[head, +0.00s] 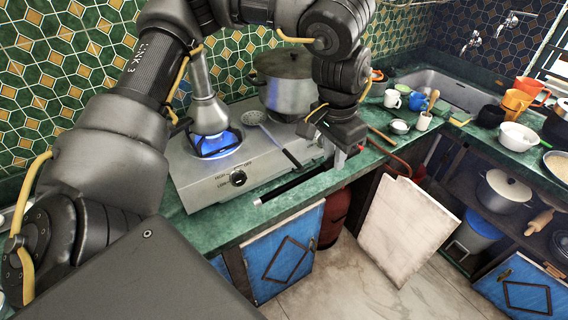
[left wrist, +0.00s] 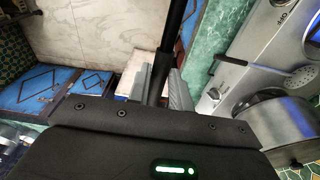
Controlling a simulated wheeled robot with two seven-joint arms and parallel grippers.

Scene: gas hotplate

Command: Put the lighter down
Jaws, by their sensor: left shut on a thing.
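The lighter (head: 290,186) is a long black stick with a pale metal tip at its left end. My left gripper (head: 341,157) is shut on it near its right end, by the front right corner of the hotplate (head: 200,185). The lighter extends left over the green counter's front edge. I cannot tell whether it touches the counter. In the left wrist view the lighter (left wrist: 174,38) runs up the picture from between the fingers (left wrist: 160,85). A blue flame (head: 217,144) burns on the left burner under a metal pot with a tall neck (head: 208,108). My right gripper is not in view.
A large lidded pot (head: 286,88) stands at the back of the hotplate. A skimmer (head: 253,117) lies on it, its dark handle toward my left gripper. Cups, including a white mug (head: 392,98), stand on the counter to the right. A cabinet door (head: 405,228) hangs open below.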

